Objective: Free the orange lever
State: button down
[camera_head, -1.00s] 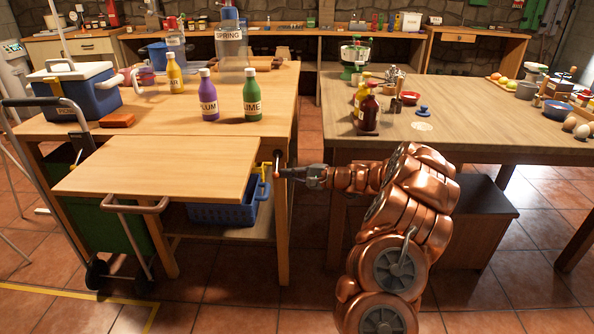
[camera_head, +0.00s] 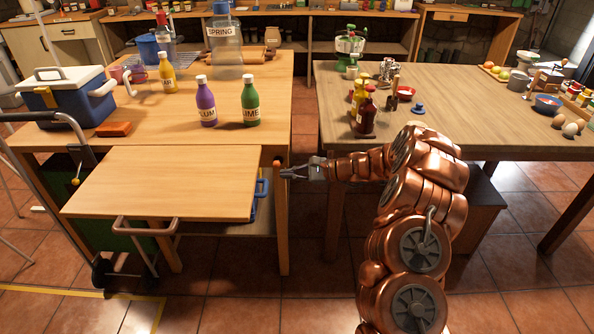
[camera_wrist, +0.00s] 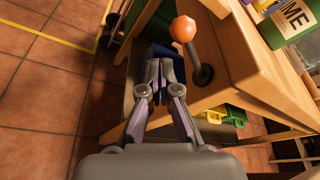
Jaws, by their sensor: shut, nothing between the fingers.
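The orange lever is an orange knob (camera_wrist: 183,29) on a dark grey rod (camera_wrist: 201,66), which is fixed to the wooden side of the left table in the wrist view. My gripper (camera_wrist: 162,68) is shut and empty just left of the rod; I cannot tell whether they touch. In the head view my gripper (camera_head: 286,173) is at the table's right front leg. A small orange spot (camera_head: 300,166) beside it may be the knob. What holds the lever is not clear.
The left table (camera_head: 150,135) carries bottles and a cooler (camera_head: 70,100), with a lower wooden leaf (camera_head: 165,182) in front. A hand cart (camera_head: 125,240) stands at its left. Yellow-green pieces (camera_wrist: 232,115) are under the table. A floor gap separates the right table (camera_head: 450,135).

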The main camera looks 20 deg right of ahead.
jog(key=s+d, duration=0.3)
jog(key=d, duration=0.8)
jog(key=shift+s+b, duration=0.2)
jog(key=shift+b, duration=0.1)
jog(key=shift+a, duration=0.1)
